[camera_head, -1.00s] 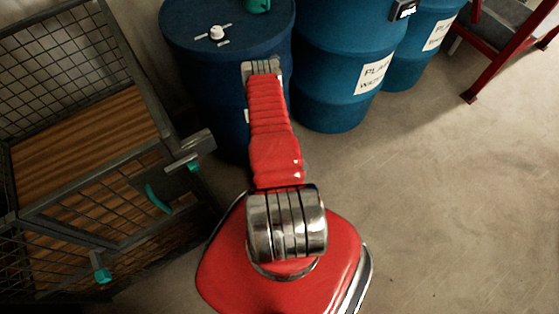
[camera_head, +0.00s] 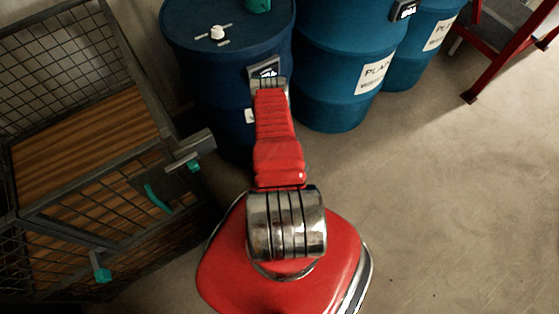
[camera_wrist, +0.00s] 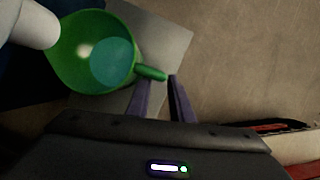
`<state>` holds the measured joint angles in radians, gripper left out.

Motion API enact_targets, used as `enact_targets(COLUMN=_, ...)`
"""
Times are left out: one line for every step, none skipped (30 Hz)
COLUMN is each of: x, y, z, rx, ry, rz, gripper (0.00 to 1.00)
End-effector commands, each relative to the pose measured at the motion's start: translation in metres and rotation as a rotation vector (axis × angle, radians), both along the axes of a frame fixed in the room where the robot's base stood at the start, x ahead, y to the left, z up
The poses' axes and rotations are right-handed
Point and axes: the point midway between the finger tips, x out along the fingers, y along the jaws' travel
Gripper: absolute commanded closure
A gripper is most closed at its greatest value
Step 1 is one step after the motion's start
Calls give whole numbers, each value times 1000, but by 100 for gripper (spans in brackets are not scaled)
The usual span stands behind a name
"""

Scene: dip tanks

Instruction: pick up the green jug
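The green jug (camera_wrist: 70,70) is at the upper left of the wrist view, seen into its open mouth, with a bluish round area inside. Its handle (camera_wrist: 150,73) sticks out to the right. My gripper (camera_wrist: 159,80) is open, its two dark fingers apart just below the handle's end. The handle's tip lies about level with the gap; I cannot tell whether it is between the fingers in depth. In the head view a green object (camera_head: 258,5), probably the jug, is cut off by the top edge on a blue drum (camera_head: 185,65). My gripper is hidden there.
A rounded white object (camera_wrist: 30,22) overlaps the jug's left side in the wrist view. A white cap (camera_head: 217,32) sits on the drum. More blue drums (camera_head: 335,75) stand to the right, a wire cage (camera_head: 85,125) at left, a red stand (camera_head: 490,55) at far right. Floor at right is clear.

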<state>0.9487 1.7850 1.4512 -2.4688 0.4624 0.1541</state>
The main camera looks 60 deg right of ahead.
Motion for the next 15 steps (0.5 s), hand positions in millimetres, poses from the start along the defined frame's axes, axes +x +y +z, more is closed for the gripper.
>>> enact_targets(x=-1, y=-1, z=-5, rx=0, ry=1, rz=0, gripper=80)
enact_targets(x=-1, y=-2, z=-7, rx=0, ry=0, rz=0, gripper=80)
enact_targets(x=-1, y=-4, z=-9, rx=-1, ry=0, rz=0, gripper=80)
enact_targets(x=-1, y=-4, z=-10, rx=-1, ry=0, rz=0, gripper=80)
enact_targets(x=-1, y=-4, z=-11, rx=0, ry=0, rz=0, gripper=80)
enact_targets(x=-1, y=-4, z=-12, rx=0, ry=0, rz=1, gripper=80)
enact_targets(x=-1, y=-5, z=-12, rx=0, ry=0, rz=1, gripper=80)
enact_targets(x=-1, y=-5, z=-12, rx=0, ry=0, rz=1, gripper=80)
enact_targets(x=-1, y=-5, z=-12, rx=0, ry=0, rz=1, gripper=80)
enact_targets(x=-1, y=-5, z=-12, rx=0, ry=0, rz=1, gripper=80)
enact_targets(x=-1, y=-5, z=-12, rx=0, ry=0, rz=1, gripper=80)
enact_targets(x=-1, y=-5, z=-12, rx=0, ry=0, rz=1, gripper=80)
enact_targets(x=-1, y=-5, z=-12, rx=0, ry=0, rz=1, gripper=80)
enact_targets(x=-1, y=-5, z=-12, rx=0, ry=0, rz=1, gripper=80)
enact_targets(x=-1, y=-5, z=-12, rx=0, ry=0, rz=1, gripper=80)
